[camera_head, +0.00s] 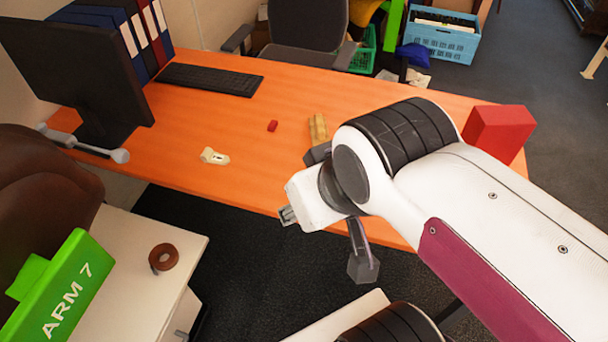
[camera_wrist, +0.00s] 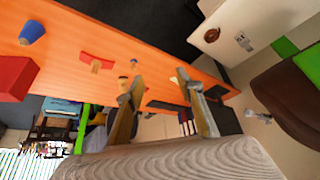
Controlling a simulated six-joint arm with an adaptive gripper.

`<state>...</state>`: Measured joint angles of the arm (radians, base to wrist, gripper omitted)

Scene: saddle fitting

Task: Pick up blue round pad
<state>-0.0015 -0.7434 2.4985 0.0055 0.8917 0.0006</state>
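On the orange table (camera_head: 270,180) are a red box (camera_head: 498,132), a small red piece (camera_head: 273,126), a wooden block (camera_head: 318,128), a cream fitting (camera_head: 214,156), a keyboard (camera_head: 210,78) and a monitor (camera_head: 75,70). A brown ring (camera_head: 163,257) lies on a white cabinet (camera_head: 125,300).

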